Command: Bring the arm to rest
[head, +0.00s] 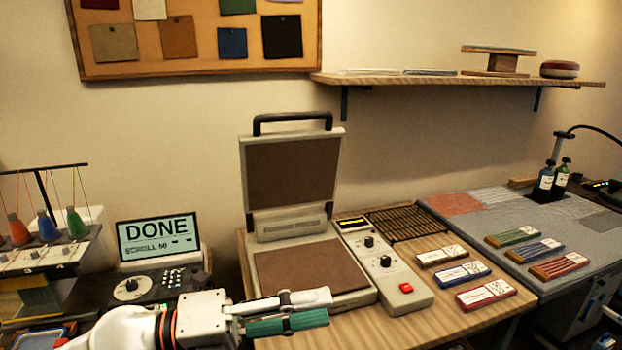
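My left arm comes in at the bottom left, and its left gripper (308,309) is over the front of the table, before the heat press. My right gripper is out of view.
A control box (386,269) with a red button stands right of the press. Several labelled packets (465,271) lie beside it, and more lie on the grey mat (470,232). A "DONE" screen (158,237) and thread spools (46,226) stand left. A wall shelf (450,84) hangs behind.

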